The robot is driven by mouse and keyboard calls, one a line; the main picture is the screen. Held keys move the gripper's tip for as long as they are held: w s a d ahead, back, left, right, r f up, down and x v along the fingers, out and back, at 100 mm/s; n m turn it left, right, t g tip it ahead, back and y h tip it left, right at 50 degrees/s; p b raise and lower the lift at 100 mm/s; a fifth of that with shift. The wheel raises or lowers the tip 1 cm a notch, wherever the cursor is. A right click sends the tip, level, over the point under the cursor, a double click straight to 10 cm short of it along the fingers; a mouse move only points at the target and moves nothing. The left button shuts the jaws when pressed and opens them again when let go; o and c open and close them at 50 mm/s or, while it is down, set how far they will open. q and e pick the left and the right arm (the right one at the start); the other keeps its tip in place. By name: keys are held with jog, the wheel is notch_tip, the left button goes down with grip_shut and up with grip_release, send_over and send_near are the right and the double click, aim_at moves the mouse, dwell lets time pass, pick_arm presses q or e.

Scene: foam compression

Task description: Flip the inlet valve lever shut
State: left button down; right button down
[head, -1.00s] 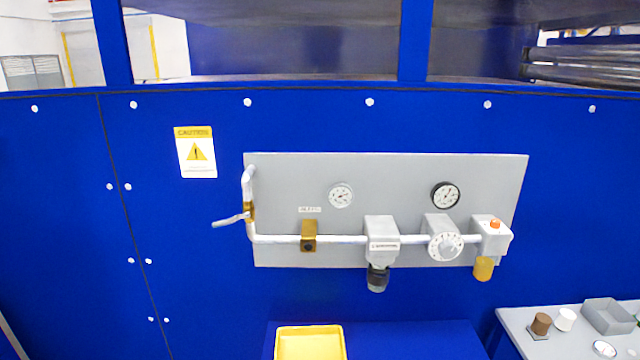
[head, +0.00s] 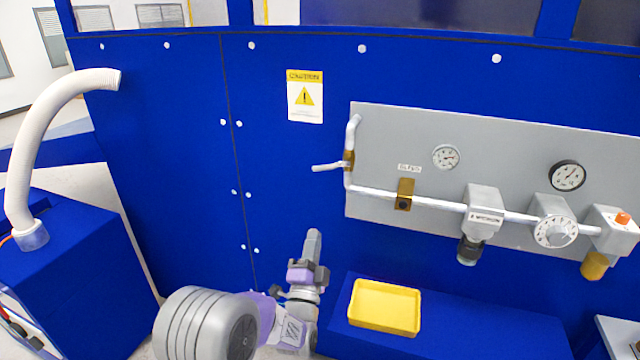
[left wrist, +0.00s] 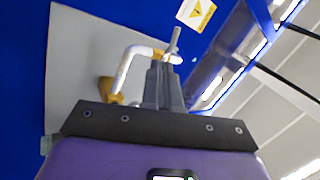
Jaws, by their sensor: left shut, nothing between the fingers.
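The inlet valve lever (head: 328,167) is a thin silvery handle sticking out to the left of the brass valve body (head: 349,161), crosswise to the upright white pipe (head: 352,135). My left gripper (head: 313,238) is shut and empty, below the lever and apart from it, its fingers pointing up. In the left wrist view the shut fingers (left wrist: 160,75) show in front of the pipe, and the lever (left wrist: 175,38) rises just beyond their tips. The fingers hide part of the valve there. My right gripper is in neither view.
The grey panel (head: 400,130) carries gauges (head: 446,157), a regulator (head: 483,210) and a dial (head: 555,231). A yellow tray (head: 385,307) sits on a blue ledge to the right of my left gripper. A blue cabinet with a white hose (head: 35,140) stands at left.

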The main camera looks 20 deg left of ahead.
pick_arm(q)
jog(key=r, duration=0.2)
send_near(323, 168)
jog(key=f+x, duration=0.1)
jog(key=x, duration=0.5)
jog(key=shift+w+a+r+t+y, duration=0.2)
jog(key=shift+w+a+t+y, duration=0.1)
jog(key=shift+w, duration=0.2)
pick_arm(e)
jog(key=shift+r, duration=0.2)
